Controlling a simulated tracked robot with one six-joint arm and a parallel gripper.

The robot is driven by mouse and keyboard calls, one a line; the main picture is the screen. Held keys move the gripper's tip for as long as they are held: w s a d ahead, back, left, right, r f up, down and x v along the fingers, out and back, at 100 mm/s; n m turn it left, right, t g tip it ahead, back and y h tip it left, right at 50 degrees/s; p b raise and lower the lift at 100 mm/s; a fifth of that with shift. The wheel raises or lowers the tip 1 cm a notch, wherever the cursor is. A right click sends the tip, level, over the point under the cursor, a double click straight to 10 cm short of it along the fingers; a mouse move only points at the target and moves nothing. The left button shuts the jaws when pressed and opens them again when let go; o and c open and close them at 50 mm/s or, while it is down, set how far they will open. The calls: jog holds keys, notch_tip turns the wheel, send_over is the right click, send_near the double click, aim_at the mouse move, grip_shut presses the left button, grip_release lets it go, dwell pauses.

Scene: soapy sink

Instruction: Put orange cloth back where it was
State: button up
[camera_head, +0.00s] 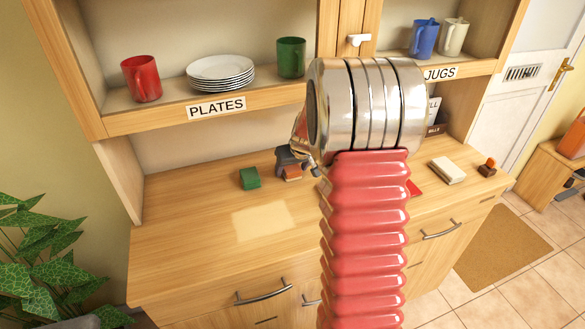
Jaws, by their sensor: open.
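A small orange block-like thing (292,173), which may be the folded orange cloth, lies on the wooden counter towards the back. My gripper (287,164) is right at it, just above or around it. The gripper is open, but it is small and partly hidden by my arm, so I cannot tell whether the jaws touch the orange thing. A folded green cloth or block (250,178) lies just left of it. A paler rectangle (262,222) shows on the bare counter in front.
A red item (413,188), a cream block (447,170) and a small brown-orange object (487,166) lie on the counter at right. Above stand a red mug (141,78), stacked plates (220,72), a green mug (291,57) and jugs (424,37). The front left counter is clear.

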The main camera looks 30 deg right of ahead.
jog(key=shift+r, duration=0.15)
jog(key=v, duration=1.2)
dwell(0.7)
jog(key=s+a+r+n+y, duration=0.1)
jog(key=s+a+r, duration=0.3)
jog(key=s+a, duration=0.5)
jog(key=s+a+r+n, duration=0.1)
jog(key=s+a+r, duration=0.35)
jog(key=a, duration=0.85)
jog(key=s+a+f+n, duration=0.1)
jog(key=s+a, duration=0.3)
jog(key=s, duration=0.6)
jog(key=shift+a+f+y, duration=0.3)
jog(key=shift+a+f, duration=0.1)
jog(key=shift+f, duration=0.35)
jog(key=shift+s, duration=0.15)
